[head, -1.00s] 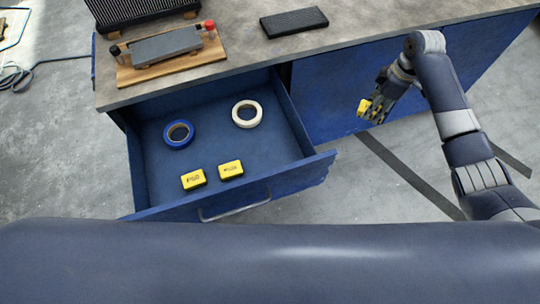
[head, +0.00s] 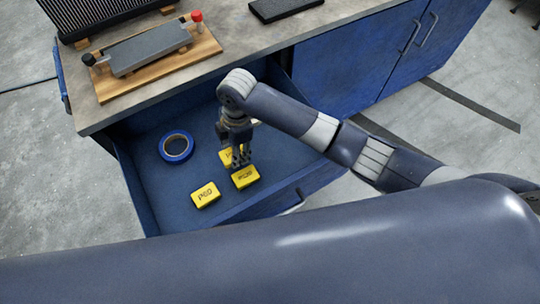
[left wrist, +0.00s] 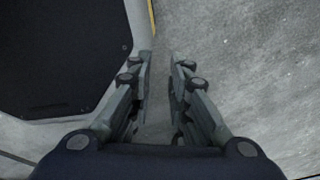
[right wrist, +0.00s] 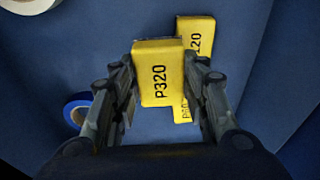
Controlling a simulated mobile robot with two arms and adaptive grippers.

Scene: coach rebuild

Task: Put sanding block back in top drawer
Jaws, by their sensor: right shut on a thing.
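The sanding block marked P320 (right wrist: 158,75) is yellow and sits between the fingers of my right gripper (right wrist: 163,95), which is shut on it. In the head view the right gripper (head: 238,160) points down inside the open top drawer (head: 150,205), with the held block (head: 227,156) partly hidden by the fingers. Two more yellow blocks lie on the drawer floor, one marked P120 (right wrist: 200,38) and another (head: 205,194) nearer the front. My left gripper (left wrist: 159,95) is open and empty over grey floor.
A blue tape roll (head: 176,146) lies in the drawer. A white tape roll (right wrist: 28,4) lies there too, mostly hidden in the head view. The bench top (head: 235,48) above holds a sharpening stone on a wooden board (head: 155,65) and a dark block (head: 283,9).

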